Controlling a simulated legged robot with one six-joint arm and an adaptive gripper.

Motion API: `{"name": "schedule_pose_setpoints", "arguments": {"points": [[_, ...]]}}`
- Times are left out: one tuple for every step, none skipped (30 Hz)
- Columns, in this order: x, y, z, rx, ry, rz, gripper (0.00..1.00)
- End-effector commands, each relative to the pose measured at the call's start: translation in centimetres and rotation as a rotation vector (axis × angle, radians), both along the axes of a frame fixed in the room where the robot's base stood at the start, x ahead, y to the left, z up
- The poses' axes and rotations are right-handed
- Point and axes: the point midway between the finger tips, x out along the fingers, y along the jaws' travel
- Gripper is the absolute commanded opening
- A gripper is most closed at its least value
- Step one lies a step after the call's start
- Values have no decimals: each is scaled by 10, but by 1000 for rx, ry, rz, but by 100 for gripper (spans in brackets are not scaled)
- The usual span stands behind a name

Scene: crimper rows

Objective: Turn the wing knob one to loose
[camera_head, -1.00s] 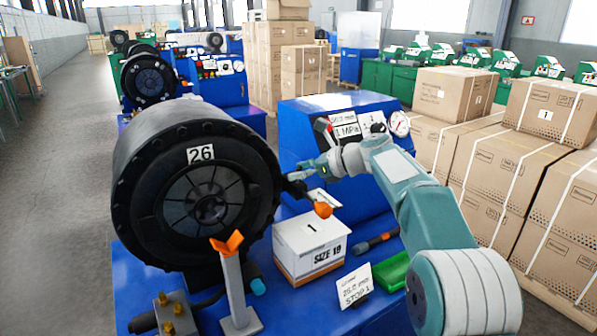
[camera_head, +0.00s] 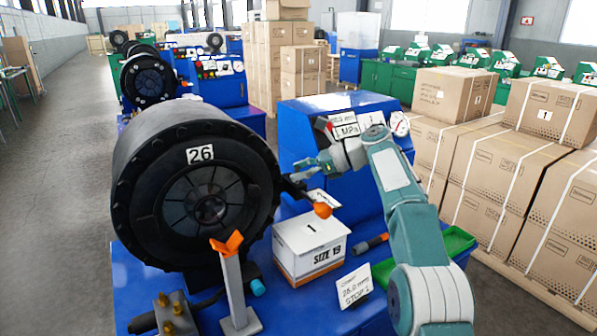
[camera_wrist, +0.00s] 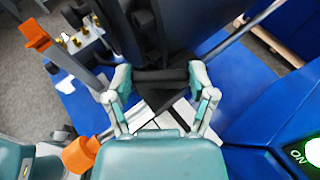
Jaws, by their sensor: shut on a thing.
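The black crimper head marked 26 (camera_head: 201,155) stands on the blue bench. A dark wing knob (camera_head: 293,187) juts from its right side. My gripper (camera_head: 306,171) is at this knob, to the right of the head. In the wrist view, the two fingers of my gripper (camera_wrist: 160,82) are spread apart with the black knob (camera_wrist: 160,76) between them, and they are shut on it. The fingertips are partly hidden against the dark head, and the knob's marking cannot be read.
An orange-topped post (camera_head: 229,243) stands in front of the head, and another orange piece (camera_head: 322,210) is close below my gripper. A SIZE 19 box (camera_head: 312,249), a STOP 1 card (camera_head: 354,286) and a green tray (camera_head: 455,243) lie to the right. A blue gauge cabinet (camera_head: 300,130) stands behind.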

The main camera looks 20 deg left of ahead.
Motion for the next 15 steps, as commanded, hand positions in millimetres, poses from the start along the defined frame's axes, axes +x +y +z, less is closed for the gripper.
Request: {"name": "schedule_pose_setpoints", "arguments": {"points": [[3,-1,-4,-4,3,-5,24],[3,-1,-4,-4,3,-4,24],[3,-1,-4,-4,3,-2,24],[3,-1,-4,-4,3,-2,24],[3,-1,-4,-4,3,-2,24],[3,-1,-4,-4,3,-2,24],[3,-1,-4,-4,3,-2,24],[3,-1,-4,-4,3,-2,24],[3,-1,-4,-4,3,-2,24],[3,-1,-4,-4,3,-2,24],[3,-1,-4,-4,3,-2,24],[3,-1,-4,-4,3,-2,24],[3,-1,-4,-4,3,-2,24],[3,-1,-4,-4,3,-2,24],[3,-1,-4,-4,3,-2,89]]}}
